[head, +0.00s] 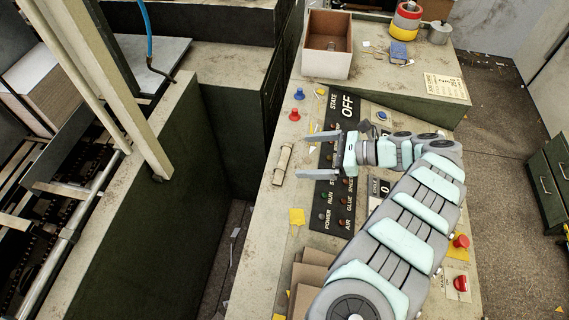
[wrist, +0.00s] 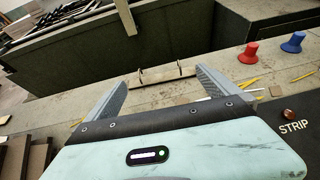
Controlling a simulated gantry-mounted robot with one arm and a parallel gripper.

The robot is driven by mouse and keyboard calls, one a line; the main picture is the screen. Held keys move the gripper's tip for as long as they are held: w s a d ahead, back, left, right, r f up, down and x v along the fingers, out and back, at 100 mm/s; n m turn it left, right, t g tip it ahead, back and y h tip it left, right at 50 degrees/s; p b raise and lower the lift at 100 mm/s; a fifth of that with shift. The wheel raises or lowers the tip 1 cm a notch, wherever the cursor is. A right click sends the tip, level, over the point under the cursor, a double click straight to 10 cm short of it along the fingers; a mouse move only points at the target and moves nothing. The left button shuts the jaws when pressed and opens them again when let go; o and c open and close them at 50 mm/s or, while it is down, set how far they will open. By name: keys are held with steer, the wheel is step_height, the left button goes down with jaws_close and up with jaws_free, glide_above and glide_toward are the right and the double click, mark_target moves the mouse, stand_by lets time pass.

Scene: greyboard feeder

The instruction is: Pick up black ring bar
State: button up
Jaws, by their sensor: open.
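A short tan bar (head: 283,163) with a darker band near each end lies on the beige console top, left of the black control panel. In the wrist view it (wrist: 168,75) lies crosswise beyond my fingers, with two dark rings standing up near its ends. My gripper (head: 302,156) is open and empty, reaching left over the panel with its fingertips just right of the bar. In the wrist view the bar shows in the gap between my two fingers (wrist: 162,80), apart from both.
A blue knob (head: 299,93) and a red knob (head: 294,115) stand on the console behind the bar. An open box (head: 327,62) sits farther back. Yellow scraps lie around. The console's left edge (head: 262,190) drops off close to the bar.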

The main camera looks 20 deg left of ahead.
mark_target(278, 163)
steer(key=x, duration=0.4)
steer(key=shift+s+a+r, duration=0.1)
steer(key=shift+a, duration=0.05)
steer(key=x, duration=0.6)
steer(key=c, duration=1.4)
